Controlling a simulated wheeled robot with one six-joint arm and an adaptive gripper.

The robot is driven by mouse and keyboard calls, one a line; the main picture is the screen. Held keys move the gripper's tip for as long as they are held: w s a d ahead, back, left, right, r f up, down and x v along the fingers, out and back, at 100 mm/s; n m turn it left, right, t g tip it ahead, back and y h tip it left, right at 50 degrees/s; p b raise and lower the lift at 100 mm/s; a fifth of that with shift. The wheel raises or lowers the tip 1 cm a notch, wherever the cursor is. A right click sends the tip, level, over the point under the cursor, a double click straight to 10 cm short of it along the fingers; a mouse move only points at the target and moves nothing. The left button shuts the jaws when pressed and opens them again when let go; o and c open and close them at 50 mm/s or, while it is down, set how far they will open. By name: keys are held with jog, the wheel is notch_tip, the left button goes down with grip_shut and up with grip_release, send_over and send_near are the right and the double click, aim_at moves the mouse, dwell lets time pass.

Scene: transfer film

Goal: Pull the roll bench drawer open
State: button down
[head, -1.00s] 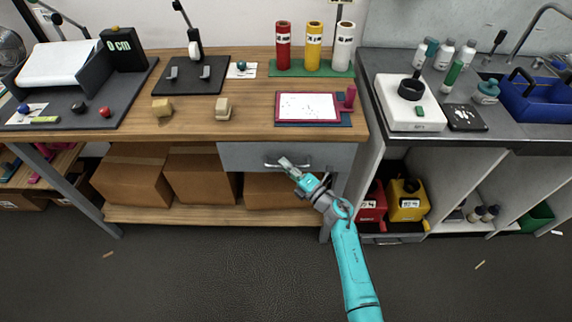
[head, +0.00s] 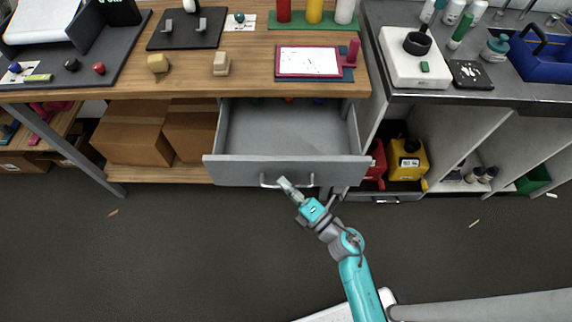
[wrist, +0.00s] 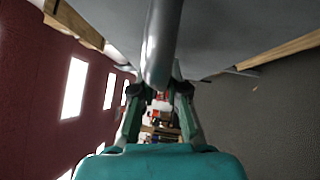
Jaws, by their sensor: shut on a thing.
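The grey roll bench drawer (head: 290,135) stands well out from under the wooden bench top in the head view. Its inside shows a bare grey floor, with small coloured bits partly hidden at the back under the bench. The drawer's metal bar handle (head: 268,181) is on its front face. My gripper (head: 284,184) is at the middle of the handle, shut on it. In the wrist view the handle (wrist: 163,45) runs down between the two fingers of my gripper (wrist: 160,92).
The bench top (head: 190,85) carries a framed white sheet (head: 308,61) and small blocks. Cardboard boxes (head: 130,130) sit on the shelf below. Red and yellow containers (head: 407,162) stand right of the drawer.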

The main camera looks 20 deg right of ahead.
jog(key=shift+s+a, duration=0.25)
jog(key=shift+s, duration=0.6)
jog(key=shift+s+a, duration=0.25)
jog(key=shift+s, duration=0.55)
jog(key=c, duration=1.2)
grip_release()
jog(key=shift+s, duration=0.1)
jog(key=shift+v, duration=5.9)
